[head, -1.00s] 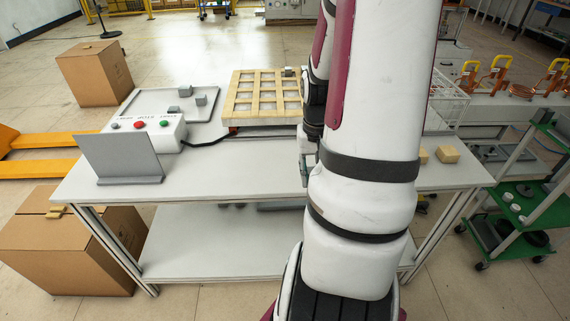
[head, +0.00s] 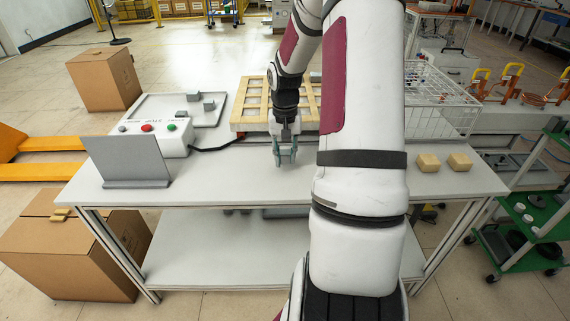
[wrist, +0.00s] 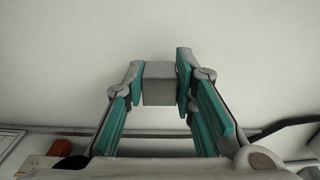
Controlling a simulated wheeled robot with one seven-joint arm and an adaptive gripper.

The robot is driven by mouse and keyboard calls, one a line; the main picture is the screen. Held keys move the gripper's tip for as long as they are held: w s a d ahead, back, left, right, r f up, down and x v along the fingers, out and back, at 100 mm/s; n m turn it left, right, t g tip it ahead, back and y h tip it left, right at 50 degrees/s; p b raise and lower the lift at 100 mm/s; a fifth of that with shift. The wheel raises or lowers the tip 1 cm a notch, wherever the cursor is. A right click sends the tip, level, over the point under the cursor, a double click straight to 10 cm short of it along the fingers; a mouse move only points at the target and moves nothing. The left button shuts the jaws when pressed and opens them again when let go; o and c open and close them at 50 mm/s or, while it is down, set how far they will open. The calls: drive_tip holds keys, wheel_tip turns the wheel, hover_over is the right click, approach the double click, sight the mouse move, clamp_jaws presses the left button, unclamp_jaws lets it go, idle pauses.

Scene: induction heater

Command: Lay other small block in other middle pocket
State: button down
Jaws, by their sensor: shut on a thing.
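A small grey block (wrist: 158,84) is between my gripper's fingertips in the wrist view, with white table surface behind it. My gripper (head: 285,156) is shut on it and points down over the white table, in front of the wooden pocket tray. The pocket tray (head: 244,127) is a light wooden grid with pale pockets. My arm hides part of its right side, so I cannot tell which pockets are filled there. Small grey blocks (head: 208,103) sit on the grey tray (head: 160,101) at the left.
A control box (head: 150,143) with red and green buttons and a grey upright panel (head: 122,158) stand at the left. Two tan blocks (head: 428,162) and a white wire basket (head: 432,122) are at the right. The table's front middle is clear.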

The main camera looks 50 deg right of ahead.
sight(285, 163)
drive_tip(key=shift+f, duration=1.55)
drive_tip(key=shift+f, duration=0.15)
drive_tip(key=c, duration=1.3)
unclamp_jaws()
